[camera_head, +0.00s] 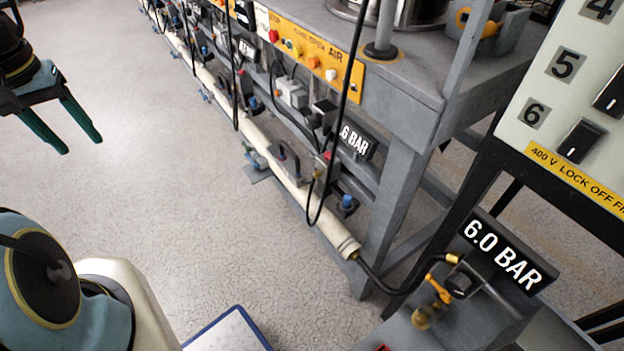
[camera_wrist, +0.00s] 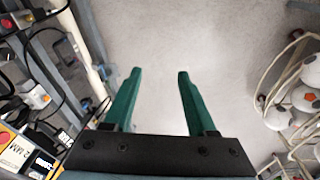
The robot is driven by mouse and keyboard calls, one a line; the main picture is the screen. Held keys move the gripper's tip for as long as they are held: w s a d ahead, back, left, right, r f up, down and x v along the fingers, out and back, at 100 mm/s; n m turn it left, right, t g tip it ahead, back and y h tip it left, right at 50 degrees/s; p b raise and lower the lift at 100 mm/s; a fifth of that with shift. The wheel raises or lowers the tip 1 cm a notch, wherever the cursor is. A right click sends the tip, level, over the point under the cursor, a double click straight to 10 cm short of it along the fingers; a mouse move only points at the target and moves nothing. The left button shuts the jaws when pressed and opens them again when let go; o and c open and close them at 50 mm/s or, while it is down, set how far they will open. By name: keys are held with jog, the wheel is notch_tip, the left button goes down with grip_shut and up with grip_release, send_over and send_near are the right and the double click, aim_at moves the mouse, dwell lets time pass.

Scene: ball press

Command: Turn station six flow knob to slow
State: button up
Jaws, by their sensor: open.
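My gripper (camera_head: 82,146) hangs over bare floor at the upper left of the head view, open and empty, far from the benches and the panel. In the wrist view its two green fingers (camera_wrist: 160,73) are spread apart with only floor between them. At the right of the head view, a pale panel carries numbers 4, 5 and 6, with a black switch (camera_head: 581,140) beside the 6. I see no flow or slow marking, so I cannot tell which is the flow knob.
A grey bench (camera_head: 410,95) with a yellow AIR strip (camera_head: 310,48) runs diagonally, with a cream pipe (camera_head: 290,183) and black hoses below. A yellow lock-off label (camera_head: 580,180) edges the panel. A rack of balls (camera_wrist: 305,98) stands right in the wrist view. Open floor lies left.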

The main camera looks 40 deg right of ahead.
jog(key=w+d+f+m+b, duration=0.25)
jog(key=d+f+b, duration=0.25)
jog(key=d+f, duration=0.25)
jog(key=m+g+h+b, duration=0.3)
jog(key=m+g+b, duration=0.2)
jog(key=m+b, duration=1.1)
send_near(314, 173)
jog(key=d+f+n+b, duration=0.1)
jog(key=f, duration=0.1)
jog(key=s+f+n+b, duration=0.1)
jog(key=f+b, duration=0.1)
jog(key=f, duration=0.1)
jog(key=s+d+f+n+b, duration=0.1)
jog(key=f, duration=0.1)
jog(key=shift+s+d+f+b, duration=0.2)
jog(key=shift+d+f+b, duration=0.1)
jog(key=shift+d+f, duration=0.1)
grip_shut()
